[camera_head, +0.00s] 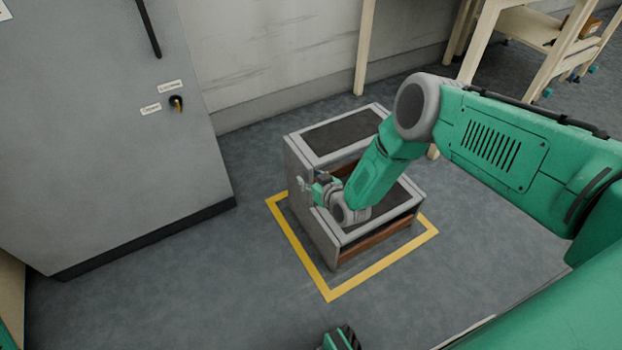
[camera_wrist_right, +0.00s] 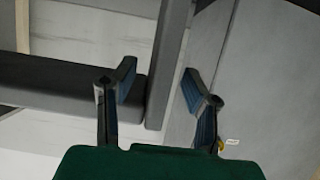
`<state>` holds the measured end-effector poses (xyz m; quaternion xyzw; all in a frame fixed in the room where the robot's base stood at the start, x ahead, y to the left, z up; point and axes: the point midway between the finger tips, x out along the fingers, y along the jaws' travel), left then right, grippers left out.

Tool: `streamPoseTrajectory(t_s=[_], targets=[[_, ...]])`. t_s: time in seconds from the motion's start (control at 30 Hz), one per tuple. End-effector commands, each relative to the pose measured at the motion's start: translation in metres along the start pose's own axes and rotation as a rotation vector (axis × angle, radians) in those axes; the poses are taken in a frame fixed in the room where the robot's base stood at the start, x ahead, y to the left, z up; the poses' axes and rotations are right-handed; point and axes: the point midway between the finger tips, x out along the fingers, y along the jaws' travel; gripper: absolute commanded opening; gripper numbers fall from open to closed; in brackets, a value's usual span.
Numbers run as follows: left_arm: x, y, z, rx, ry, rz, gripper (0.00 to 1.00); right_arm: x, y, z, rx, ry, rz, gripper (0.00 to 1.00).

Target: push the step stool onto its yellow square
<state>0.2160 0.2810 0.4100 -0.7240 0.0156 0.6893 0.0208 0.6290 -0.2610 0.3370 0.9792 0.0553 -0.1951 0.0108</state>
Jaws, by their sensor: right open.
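The step stool (camera_head: 297,164) stands upright on the floor, with two dark treads, pale frames and a grey side panel. The yellow square (camera_head: 300,251) is a floor outline showing along the stool's left and near sides and at the right corner. The stool's visible base lies inside these lines; the far side is hidden. My right gripper (camera_head: 309,186) is at the stool's left side panel, its arm reaching over the lower tread. In the wrist view the right gripper (camera_wrist_right: 160,90) is open, with a grey panel edge (camera_wrist_right: 168,60) beyond its fingers. Contact is unclear.
A grey cabinet (camera_head: 105,130) with a black base stands left of the square. A pale wall (camera_head: 270,55) runs behind the stool. Wooden table legs (camera_head: 365,45) and a wooden rack (camera_head: 530,30) stand at the back. The floor (camera_head: 200,270) left and near is clear.

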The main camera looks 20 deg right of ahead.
Motion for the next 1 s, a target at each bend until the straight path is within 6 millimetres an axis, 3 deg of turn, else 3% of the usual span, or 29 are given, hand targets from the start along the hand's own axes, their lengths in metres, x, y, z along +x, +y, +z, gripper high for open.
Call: streamPoseTrajectory(t_s=[0.27,0.7,1.0], targets=[[-0.001,0.0,0.001,0.0,0.003,0.0,0.4,-0.022,0.0,0.001,0.0,-0.003,-0.002,0.4],[-0.001,0.0,0.001,0.0,0.003,0.0,0.4,-0.104,0.001,0.001,0.001,-0.002,0.0,0.4],[-0.001,0.0,0.001,0.0,0.003,0.0,0.4,-0.119,0.001,0.002,0.0,-0.002,0.0,0.4]])
